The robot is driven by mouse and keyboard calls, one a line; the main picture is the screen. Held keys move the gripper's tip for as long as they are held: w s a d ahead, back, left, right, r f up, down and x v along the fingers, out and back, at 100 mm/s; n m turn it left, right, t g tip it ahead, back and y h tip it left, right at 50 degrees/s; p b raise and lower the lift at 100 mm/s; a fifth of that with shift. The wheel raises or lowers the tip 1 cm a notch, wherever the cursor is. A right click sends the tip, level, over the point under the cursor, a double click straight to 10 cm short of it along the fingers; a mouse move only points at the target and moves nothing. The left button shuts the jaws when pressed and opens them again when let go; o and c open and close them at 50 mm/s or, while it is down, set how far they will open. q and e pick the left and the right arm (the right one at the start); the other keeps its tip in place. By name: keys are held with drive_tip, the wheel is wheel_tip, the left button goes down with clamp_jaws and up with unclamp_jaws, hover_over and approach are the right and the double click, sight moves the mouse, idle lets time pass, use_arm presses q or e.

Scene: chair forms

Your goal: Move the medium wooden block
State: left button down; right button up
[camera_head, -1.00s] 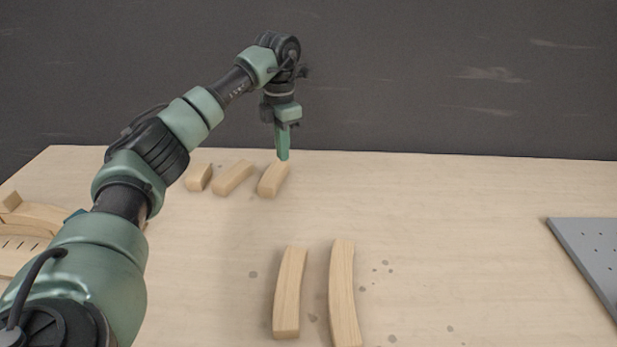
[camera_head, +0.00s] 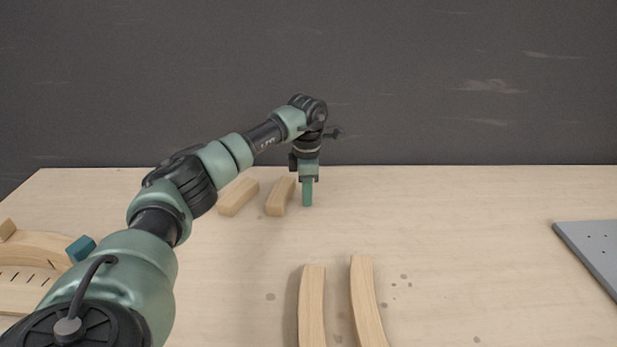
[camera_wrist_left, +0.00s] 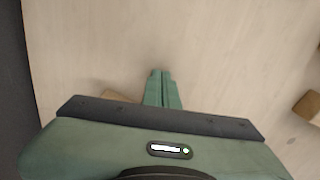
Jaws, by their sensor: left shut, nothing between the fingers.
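Wooden blocks of different lengths lie on the table; I cannot tell for sure which is the medium one. Two shorter blocks lie at the back, a left one (camera_head: 238,197) and a right one (camera_head: 281,197). Two longer curved blocks lie in front, a left one (camera_head: 312,305) and a right one (camera_head: 367,303). My left gripper (camera_head: 307,204) points down just right of the back right block, shut and empty. In the left wrist view its closed fingers (camera_wrist_left: 161,77) are over bare table, with a block (camera_wrist_left: 121,96) partly hidden behind the gripper body. My right gripper is not in view.
A wooden form with slots (camera_head: 40,247) and a teal piece (camera_head: 81,248) lie at the left, partly behind my arm. A grey perforated plate (camera_head: 590,245) lies at the right edge. The table between the front blocks and the plate is clear.

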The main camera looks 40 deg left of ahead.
sight(283, 194)
use_arm(q)
drive_tip(key=shift+s+a+r, duration=0.2)
drive_tip(key=shift+s+a, duration=1.05)
drive_tip(key=shift+a, duration=0.15)
drive_tip(key=shift+s+a+p, duration=0.6)
drive_tip(key=shift+s+a, duration=0.3)
drive_tip(key=shift+a, duration=0.05)
drive_tip(key=shift+r, duration=0.1)
drive_tip(key=shift+w+r, duration=0.1)
drive_tip(key=shift+r, duration=0.25)
wheel_tip(283, 194, up, 7)
drive_tip(key=shift+b, duration=0.3)
drive_tip(key=shift+d+f, duration=0.1)
